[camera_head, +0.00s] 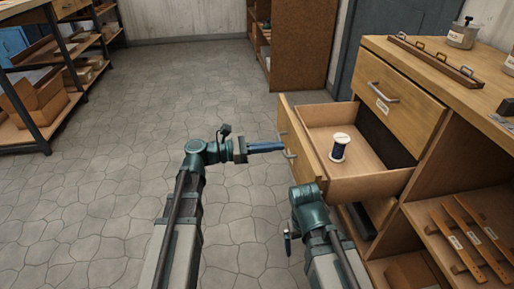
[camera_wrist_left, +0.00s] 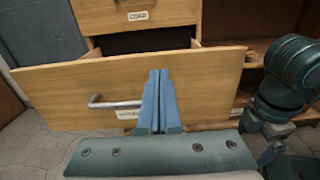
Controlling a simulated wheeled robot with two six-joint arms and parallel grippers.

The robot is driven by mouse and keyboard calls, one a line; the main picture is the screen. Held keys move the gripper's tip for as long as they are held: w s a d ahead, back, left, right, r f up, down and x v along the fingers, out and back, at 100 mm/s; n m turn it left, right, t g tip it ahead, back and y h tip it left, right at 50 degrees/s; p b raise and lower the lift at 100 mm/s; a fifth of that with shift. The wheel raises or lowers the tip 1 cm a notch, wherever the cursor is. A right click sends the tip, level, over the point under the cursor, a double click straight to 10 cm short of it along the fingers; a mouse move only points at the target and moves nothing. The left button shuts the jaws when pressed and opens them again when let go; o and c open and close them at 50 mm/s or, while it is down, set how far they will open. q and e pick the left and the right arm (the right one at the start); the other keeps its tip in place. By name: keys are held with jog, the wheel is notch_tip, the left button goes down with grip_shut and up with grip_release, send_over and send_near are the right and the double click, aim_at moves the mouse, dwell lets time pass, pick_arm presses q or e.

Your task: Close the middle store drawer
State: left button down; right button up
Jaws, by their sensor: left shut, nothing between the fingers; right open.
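The middle store drawer (camera_head: 365,187) is pulled well out of the wooden cabinet, below a shut drawer (camera_head: 398,95). A spool of dark blue thread (camera_head: 339,148) stands upright in it. Its front shows in the left wrist view (camera_wrist_left: 215,85), with a metal bar handle (camera_wrist_left: 112,104) and a white label partly hidden by my fingers. My left gripper (camera_head: 281,146) is shut and empty, pointing at the drawer front just right of the handle in the wrist view. I cannot tell whether it touches.
A shelf rack (camera_head: 40,100) stands far left. The stone floor (camera_head: 150,110) between is clear.

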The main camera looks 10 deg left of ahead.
aim_at(300, 144)
pick_arm(q)
jog(key=shift+x, duration=2.3)
